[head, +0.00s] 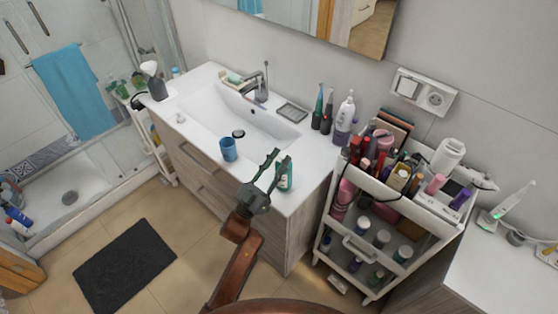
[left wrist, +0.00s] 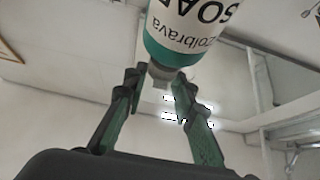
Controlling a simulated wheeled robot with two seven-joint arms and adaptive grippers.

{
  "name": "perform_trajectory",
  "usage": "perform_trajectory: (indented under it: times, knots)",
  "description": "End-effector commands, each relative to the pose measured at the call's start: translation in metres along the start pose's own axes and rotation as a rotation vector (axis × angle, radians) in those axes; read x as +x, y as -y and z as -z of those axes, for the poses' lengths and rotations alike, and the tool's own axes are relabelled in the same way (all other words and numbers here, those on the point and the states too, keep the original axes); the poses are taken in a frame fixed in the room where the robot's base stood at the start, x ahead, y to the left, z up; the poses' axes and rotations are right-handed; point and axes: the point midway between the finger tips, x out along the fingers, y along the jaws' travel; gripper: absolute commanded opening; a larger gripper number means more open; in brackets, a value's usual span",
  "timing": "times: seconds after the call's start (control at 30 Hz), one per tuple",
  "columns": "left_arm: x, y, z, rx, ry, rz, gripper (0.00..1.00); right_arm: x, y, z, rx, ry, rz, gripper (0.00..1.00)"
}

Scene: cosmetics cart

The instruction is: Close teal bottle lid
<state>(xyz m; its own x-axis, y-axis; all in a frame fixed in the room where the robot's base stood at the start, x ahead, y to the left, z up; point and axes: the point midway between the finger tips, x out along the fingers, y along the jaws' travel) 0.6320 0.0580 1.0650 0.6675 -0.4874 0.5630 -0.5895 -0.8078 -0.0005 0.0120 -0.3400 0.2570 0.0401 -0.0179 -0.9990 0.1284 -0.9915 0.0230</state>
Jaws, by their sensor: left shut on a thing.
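The teal bottle (head: 287,181) stands on the white counter near its front right corner, partly behind my gripper. In the left wrist view the bottle (left wrist: 195,35) shows large, with a white label, upside-down black lettering and a teal band. A small grey lid-like piece (left wrist: 161,73) is at its near end, between my fingertips. My left gripper (head: 279,158) is at the bottle, and its fingers also show in the left wrist view (left wrist: 159,80). It is shut on that small piece; the exact contact is partly hidden. My right gripper is not in view.
A blue cup (head: 228,149) and a small dark round item (head: 238,134) are at the sink's front edge. Toothbrushes and a white bottle (head: 345,111) stand behind right. A crowded cosmetics cart (head: 360,246) stands right of the counter. A dark mat (head: 124,265) lies on the floor.

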Motion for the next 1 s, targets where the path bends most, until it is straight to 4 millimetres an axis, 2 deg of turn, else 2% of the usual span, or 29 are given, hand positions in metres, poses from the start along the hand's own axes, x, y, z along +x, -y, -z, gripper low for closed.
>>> perform_trajectory:
  times: [0.1, 0.13, 0.37, 0.63, 0.73, 0.87, 1.0]
  knots:
    - [-0.002, 0.001, -0.003, 0.0, 0.007, 0.003, 0.0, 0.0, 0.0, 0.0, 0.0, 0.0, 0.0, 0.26]
    - [-0.002, 0.001, -0.003, 0.0, 0.007, 0.003, 0.27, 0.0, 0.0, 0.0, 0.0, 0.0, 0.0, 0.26]
    - [-0.001, 0.001, -0.002, 0.0, 0.004, 0.001, 0.42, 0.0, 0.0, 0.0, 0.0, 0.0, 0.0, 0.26]
    - [-0.001, 0.0, -0.001, 0.0, 0.003, 0.001, 0.42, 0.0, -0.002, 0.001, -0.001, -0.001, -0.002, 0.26]
    - [-0.008, 0.001, -0.002, 0.0, 0.005, 0.002, 0.42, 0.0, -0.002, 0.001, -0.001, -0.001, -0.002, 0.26]
    - [-0.027, 0.001, -0.002, -0.001, 0.006, 0.002, 0.42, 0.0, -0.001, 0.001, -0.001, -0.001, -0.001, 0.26]
    - [-0.057, 0.001, -0.002, 0.0, 0.008, 0.002, 0.42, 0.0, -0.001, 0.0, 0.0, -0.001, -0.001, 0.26]
